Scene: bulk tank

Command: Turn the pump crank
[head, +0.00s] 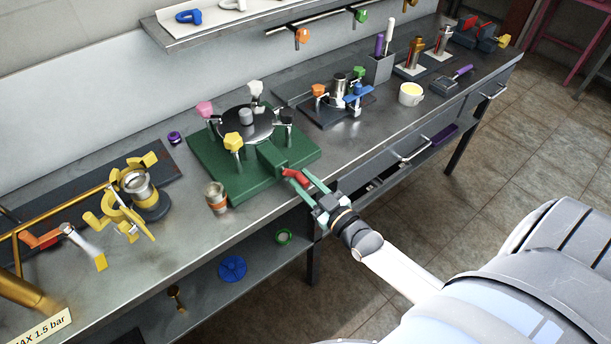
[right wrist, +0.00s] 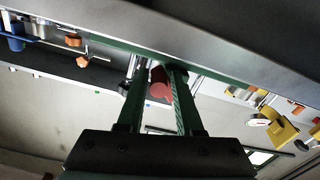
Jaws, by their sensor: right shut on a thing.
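A green pump base (head: 205,160) stands on the steel bench, with a round dark tank lid (head: 262,122) and several coloured clamp knobs around it. A red crank handle (head: 293,176) sticks out at the front of its green housing (head: 272,158). My right gripper (head: 297,175) reaches in from the lower right and is shut on the red handle. In the right wrist view the red handle (right wrist: 160,84) sits between the two green fingers (right wrist: 160,72). The crank's arm is mostly hidden by the fingers and housing. My left gripper is not in view.
A yellow clamp assembly (head: 125,205) and a small copper-coloured cup (head: 216,196) stand left of the base. A dark plate with a blue-handled fitting (head: 357,96) and a white cup (head: 411,94) stand to the right.

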